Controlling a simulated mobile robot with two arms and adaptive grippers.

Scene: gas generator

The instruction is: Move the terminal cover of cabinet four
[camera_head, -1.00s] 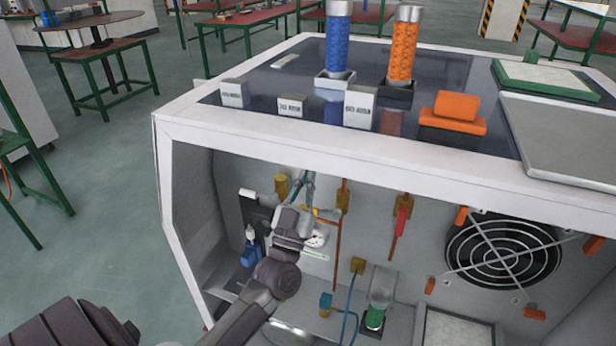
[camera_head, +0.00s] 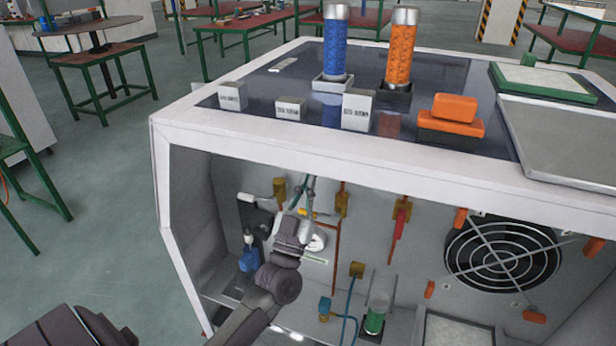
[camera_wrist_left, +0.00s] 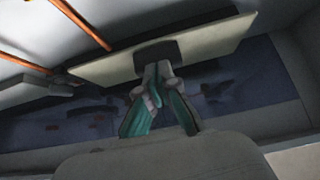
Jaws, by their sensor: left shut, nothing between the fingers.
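The white cabinet (camera_head: 159,190) is open at the front. My left arm reaches inside, and my left gripper (camera_head: 308,190) is raised near the back wall, between brass fittings. In the left wrist view its teal-sided fingers (camera_wrist_left: 157,70) are together and hold nothing. A pale flat panel (camera_wrist_left: 215,47) with a dark block (camera_wrist_left: 155,57) on it is just beyond the fingertips; I cannot tell whether they touch. I cannot pick out the terminal cover for certain or read a cabinet number. My arm hides part of the back wall. My right gripper is out of view.
A brass fitting (camera_head: 342,205), red-handled valve (camera_head: 401,218) and copper pipes are right of the gripper. A dark unit (camera_head: 249,215) with a blue part (camera_head: 249,260) is left. A green-based glass cylinder (camera_head: 376,318) and fan (camera_head: 503,254) are further right. The cabinet top edge (camera_head: 330,150) overhangs.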

